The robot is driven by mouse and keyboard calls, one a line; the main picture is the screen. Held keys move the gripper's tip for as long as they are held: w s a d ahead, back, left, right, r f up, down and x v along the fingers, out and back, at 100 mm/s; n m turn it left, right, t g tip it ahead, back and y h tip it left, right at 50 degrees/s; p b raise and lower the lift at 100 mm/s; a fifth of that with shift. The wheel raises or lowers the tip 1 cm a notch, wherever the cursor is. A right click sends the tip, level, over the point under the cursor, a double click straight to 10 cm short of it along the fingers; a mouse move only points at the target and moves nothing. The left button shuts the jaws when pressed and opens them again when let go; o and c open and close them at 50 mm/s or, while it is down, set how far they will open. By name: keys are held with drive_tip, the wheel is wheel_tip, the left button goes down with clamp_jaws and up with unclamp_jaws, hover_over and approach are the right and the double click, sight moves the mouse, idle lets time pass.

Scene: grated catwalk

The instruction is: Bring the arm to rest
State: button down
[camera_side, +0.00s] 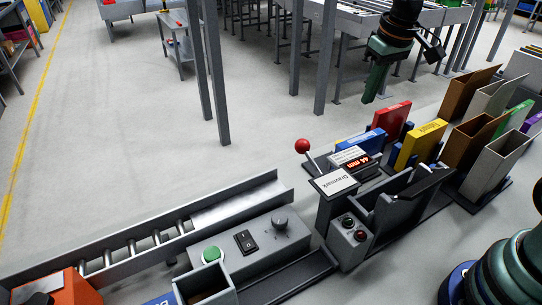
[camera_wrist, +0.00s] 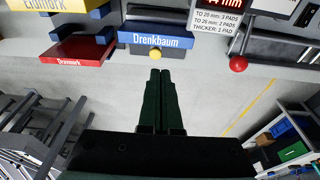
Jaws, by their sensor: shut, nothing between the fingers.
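My gripper (camera_side: 371,97) hangs in the air at the upper right of the side view, pointing down. It appears beyond the row of colored binders, clear of them. In the wrist view its two dark green fingers (camera_wrist: 160,73) lie together with nothing between them. Their tips appear just below a blue block labeled Drenkbaum (camera_wrist: 155,39) with a yellow knob; I see no contact. My arm's lower part shows at the right edge of the side view.
A red-knobbed lever (camera_side: 302,146) stands by a display reading 44 mm (camera_side: 362,163). Red (camera_side: 392,120) and yellow (camera_side: 421,143) binders stand right of it, then upright holders (camera_side: 494,162). A roller conveyor (camera_side: 150,240) is at lower left. Grey posts (camera_side: 327,60) rise behind. Floor at left is clear.

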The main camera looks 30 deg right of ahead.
drive_tip(key=s+a+r+t, duration=0.1)
drive_tip(key=s+r+t, duration=0.1)
drive_tip(key=s, duration=0.8)
drive_tip(key=shift+s+r+t, duration=0.3)
drive_tip(key=shift+s+t, duration=0.1)
drive_tip(key=shift+t, duration=0.1)
drive_tip(key=c, duration=1.5)
unclamp_jaws()
drive_tip(key=shift+s, duration=0.25)
drive_tip(key=o, duration=1.1)
drive_tip(key=shift+w+r+m, duration=0.2)
drive_tip(key=shift+m, duration=0.2)
drive_tip(key=shift+c, duration=0.2)
drive_tip(key=o, duration=0.4)
drive_tip(key=shift+w+d+r+m, duration=0.1)
drive_tip(key=shift+w+r+m, duration=0.35)
drive_tip(key=shift+w+m, duration=0.05)
drive_tip(key=shift+o, duration=0.2)
drive_tip(key=w+d+r+m+g, duration=0.2)
drive_tip(key=w+m+g, duration=0.3)
drive_tip(key=w+m, duration=1.05)
wheel_tip(320, 180, down, 9)
drive_tip(key=shift+s+d+f+m, duration=0.15)
drive_tip(key=shift+d+f+m, duration=0.05)
drive_tip(key=shift+m, duration=0.15)
